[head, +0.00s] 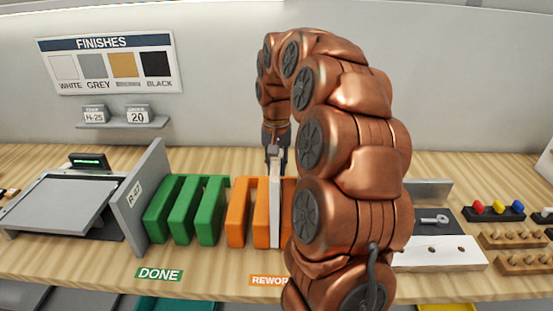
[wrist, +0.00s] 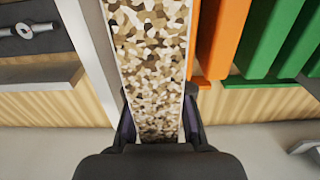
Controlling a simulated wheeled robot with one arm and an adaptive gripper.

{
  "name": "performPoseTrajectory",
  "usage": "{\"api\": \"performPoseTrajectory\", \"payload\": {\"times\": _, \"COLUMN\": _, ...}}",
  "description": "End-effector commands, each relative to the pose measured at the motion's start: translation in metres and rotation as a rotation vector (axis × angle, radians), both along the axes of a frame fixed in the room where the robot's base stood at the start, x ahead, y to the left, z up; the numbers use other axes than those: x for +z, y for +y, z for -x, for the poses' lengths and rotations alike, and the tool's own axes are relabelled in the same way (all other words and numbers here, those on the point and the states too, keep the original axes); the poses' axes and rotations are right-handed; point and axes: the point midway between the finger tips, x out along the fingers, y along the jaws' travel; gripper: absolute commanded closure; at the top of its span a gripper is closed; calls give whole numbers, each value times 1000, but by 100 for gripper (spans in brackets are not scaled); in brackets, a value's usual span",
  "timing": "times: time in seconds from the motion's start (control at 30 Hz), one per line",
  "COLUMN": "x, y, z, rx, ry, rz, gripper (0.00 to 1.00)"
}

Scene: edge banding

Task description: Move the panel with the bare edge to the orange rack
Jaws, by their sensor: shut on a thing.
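My gripper (head: 276,150) is shut on the upper end of a panel (head: 275,212), which stands upright and shows a narrow pale face in the head view. In the wrist view the fingers (wrist: 157,112) close around the panel's bare, speckled brown chipboard edge (wrist: 152,45). The panel is in line with the orange rack (head: 238,215), with orange dividers to both sides of it in the head view. One orange divider (wrist: 222,40) stands close beside it in the wrist view. My arm hides the right part of the rack, and I cannot tell whether the panel's bottom rests in a slot.
The green rack (head: 188,210) stands left of the orange one, above a DONE label (head: 159,275). A grey upright plate (head: 140,200) marked R-47 is further left.

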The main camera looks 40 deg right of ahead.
Motion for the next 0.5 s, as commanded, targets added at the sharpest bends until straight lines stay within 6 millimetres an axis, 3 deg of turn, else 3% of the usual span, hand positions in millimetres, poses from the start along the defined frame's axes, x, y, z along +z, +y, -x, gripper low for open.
{"api": "performPoseTrajectory", "payload": {"times": 0.5, "x": -46, "y": -1, "z": 0, "rx": -1, "ry": -2, "rz": 2, "gripper": 100}}
